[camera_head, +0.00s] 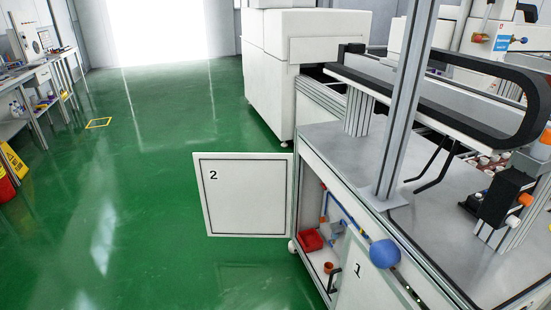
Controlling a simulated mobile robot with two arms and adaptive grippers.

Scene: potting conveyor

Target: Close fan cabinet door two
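Cabinet door two (245,195) is a white panel with a dark border line and a black "2" at its upper left. It stands wide open, swung out to the left over the green floor. Its right edge meets the cabinet frame (296,190). The cabinet opening to its right is uncovered and shows a red bin (311,240), a small orange-brown pot (327,267) and blue pipes (349,213) inside. Door one (358,272), with a "1" and a black handle, is on the right of the opening. Neither of my grippers is in view.
A blue ball-shaped part (384,253) sticks out by door one. The grey worktop (365,160) carries a metal post and a black conveyor. The green floor (130,200) left of door two is clear. A yellow sign (12,160) stands at the far left.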

